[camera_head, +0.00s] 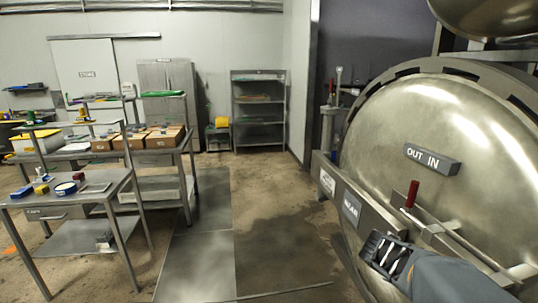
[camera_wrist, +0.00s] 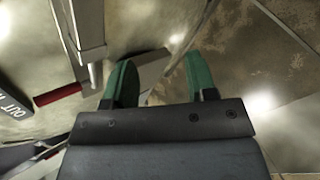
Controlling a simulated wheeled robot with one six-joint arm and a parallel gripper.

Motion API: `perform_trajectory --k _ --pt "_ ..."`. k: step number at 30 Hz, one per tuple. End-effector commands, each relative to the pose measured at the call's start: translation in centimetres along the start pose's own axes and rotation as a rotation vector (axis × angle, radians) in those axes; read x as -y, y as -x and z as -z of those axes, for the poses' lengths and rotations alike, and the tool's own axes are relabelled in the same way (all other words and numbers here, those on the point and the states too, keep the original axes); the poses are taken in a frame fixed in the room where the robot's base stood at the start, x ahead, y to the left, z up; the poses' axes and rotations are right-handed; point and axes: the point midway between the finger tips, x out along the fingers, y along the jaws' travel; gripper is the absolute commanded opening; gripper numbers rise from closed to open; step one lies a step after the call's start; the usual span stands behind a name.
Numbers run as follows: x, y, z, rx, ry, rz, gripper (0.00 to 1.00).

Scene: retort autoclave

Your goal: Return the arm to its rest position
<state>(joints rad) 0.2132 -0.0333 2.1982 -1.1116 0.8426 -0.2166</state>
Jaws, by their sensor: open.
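My gripper (camera_head: 385,256) is at the lower right of the head view, in front of the big round metal autoclave door (camera_head: 400,115). In the wrist view my gripper (camera_wrist: 160,82) shows two green fingers standing apart with nothing between them. A lever with a red handle (camera_head: 412,194) stands on the door's front, just above and to the right of my gripper in the head view. The red handle also shows at the left of the wrist view (camera_wrist: 58,95), apart from the fingers. I cannot tell whether my gripper touches the door hardware.
An "OUT IN" plate (camera_head: 432,159) juts from the door. A metal bar with label plates (camera_head: 350,208) runs along the door's left side. A steel table (camera_head: 70,197) with small items stands at the left. The floor (camera_head: 270,215) between table and door is mostly clear.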

Motion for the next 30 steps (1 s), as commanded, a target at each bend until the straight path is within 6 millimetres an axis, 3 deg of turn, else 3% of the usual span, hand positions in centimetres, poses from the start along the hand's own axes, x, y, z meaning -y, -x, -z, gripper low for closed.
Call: perform_trajectory --k 3,6,12,15,19,30 --pt "5.4 3.0 0.1 -0.062 -0.292 0.222 0.52" --pt "9.3 5.9 0.6 -0.109 -0.502 0.405 0.52" --pt "14.9 12.0 1.8 -0.206 -0.775 0.708 0.52" --pt "16.2 14.5 2.1 -0.269 -0.826 0.791 0.52" --pt "16.2 16.0 1.9 -0.328 -0.824 0.785 0.52" --pt "16.1 16.3 1.8 -0.344 -0.822 0.78 0.52"
